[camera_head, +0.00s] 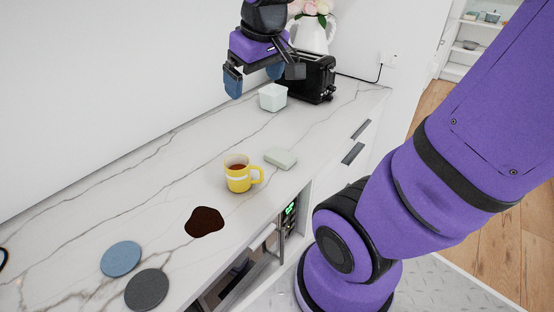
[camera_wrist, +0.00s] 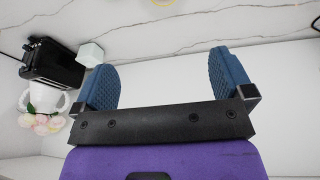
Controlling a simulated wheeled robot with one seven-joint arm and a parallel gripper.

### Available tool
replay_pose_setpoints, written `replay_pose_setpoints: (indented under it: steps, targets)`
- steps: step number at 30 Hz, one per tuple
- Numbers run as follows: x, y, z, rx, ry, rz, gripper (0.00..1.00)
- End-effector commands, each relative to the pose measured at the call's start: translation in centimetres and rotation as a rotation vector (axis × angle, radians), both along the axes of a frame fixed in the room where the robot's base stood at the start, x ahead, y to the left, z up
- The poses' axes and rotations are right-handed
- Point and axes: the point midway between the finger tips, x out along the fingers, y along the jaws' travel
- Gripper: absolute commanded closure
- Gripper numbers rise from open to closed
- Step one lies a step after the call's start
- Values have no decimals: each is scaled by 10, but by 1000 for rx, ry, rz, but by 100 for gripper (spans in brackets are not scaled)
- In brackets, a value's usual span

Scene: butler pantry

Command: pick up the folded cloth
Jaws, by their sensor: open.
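A small pale green folded piece (camera_head: 281,158), which looks like the folded cloth, lies flat on the marble counter just right of and behind the yellow mug. My gripper (camera_head: 254,80) is open and empty, raised over the back of the counter, up and to the left of the cloth in the head view and well apart from it. In the wrist view my gripper (camera_wrist: 163,65) shows two blue pads spread wide with nothing between them. I cannot make out the cloth in the wrist view.
A yellow mug (camera_head: 238,178) of dark liquid stands beside the cloth. A dark spill (camera_head: 204,222), blue coaster (camera_head: 121,258) and grey coaster (camera_head: 147,289) lie nearer. A pale cup-like block (camera_head: 273,97), black toaster (camera_head: 313,78) and white flower vase (camera_head: 314,36) stand behind.

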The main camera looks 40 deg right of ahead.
Motion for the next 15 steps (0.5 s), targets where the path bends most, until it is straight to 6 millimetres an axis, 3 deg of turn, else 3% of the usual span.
replay_pose_setpoints:
  steps: [6, 15]
  targets:
    - [47, -42, -44, -13, 93, 14, 1]
    - [90, -107, -123, -6, 205, 46, 1]
